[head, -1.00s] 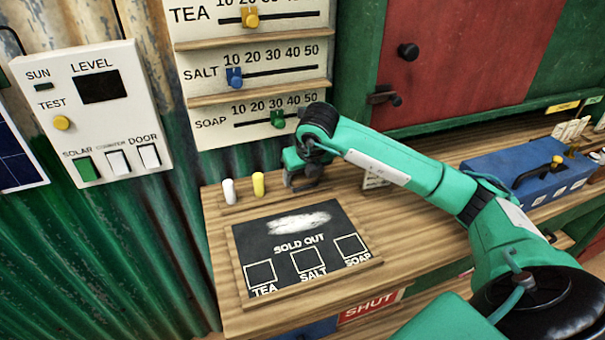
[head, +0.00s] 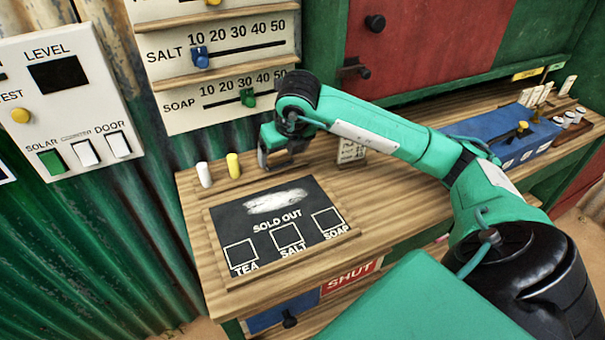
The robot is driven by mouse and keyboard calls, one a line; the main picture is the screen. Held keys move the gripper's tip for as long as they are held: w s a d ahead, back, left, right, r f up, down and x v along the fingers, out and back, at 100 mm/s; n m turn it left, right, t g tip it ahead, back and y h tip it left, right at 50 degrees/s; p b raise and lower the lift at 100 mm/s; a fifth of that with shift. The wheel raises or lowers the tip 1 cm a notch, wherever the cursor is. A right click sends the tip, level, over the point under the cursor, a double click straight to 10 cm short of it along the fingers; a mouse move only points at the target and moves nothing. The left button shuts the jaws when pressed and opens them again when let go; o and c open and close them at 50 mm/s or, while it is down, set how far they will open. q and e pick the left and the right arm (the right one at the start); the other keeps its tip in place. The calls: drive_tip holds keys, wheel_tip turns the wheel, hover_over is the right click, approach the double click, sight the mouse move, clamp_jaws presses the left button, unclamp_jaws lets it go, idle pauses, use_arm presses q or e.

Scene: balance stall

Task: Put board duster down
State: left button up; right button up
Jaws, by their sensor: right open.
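My right gripper (head: 280,163) is low at the back of the wooden counter, behind the chalkboard and right of two chalk sticks. Its jaws are open and point down. I cannot make out the board duster for certain; it may be hidden by the gripper and wrist. The chalkboard (head: 315,240) lies on the counter, with a white smear, "SOLD OUT" and boxes for tea, salt and soap. A white chalk (head: 205,174) and a yellow chalk (head: 233,165) stand upright behind it. My left gripper is not in view.
The wooden counter (head: 390,205) is bare right of the chalkboard. A small price card (head: 350,151) stands close right of the gripper. A blue box (head: 505,135) sits farther right. Slider boards (head: 225,105) and a switch panel (head: 75,100) are on the wall behind.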

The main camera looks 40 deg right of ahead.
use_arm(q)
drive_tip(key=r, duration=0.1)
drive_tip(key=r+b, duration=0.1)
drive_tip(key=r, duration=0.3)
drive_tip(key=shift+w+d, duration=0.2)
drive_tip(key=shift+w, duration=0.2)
use_arm(e)
drive_tip(key=s, duration=0.3)
drive_tip(key=s+a, duration=0.1)
drive_tip(key=s, duration=0.5)
drive_tip(key=shift+a, duration=0.2)
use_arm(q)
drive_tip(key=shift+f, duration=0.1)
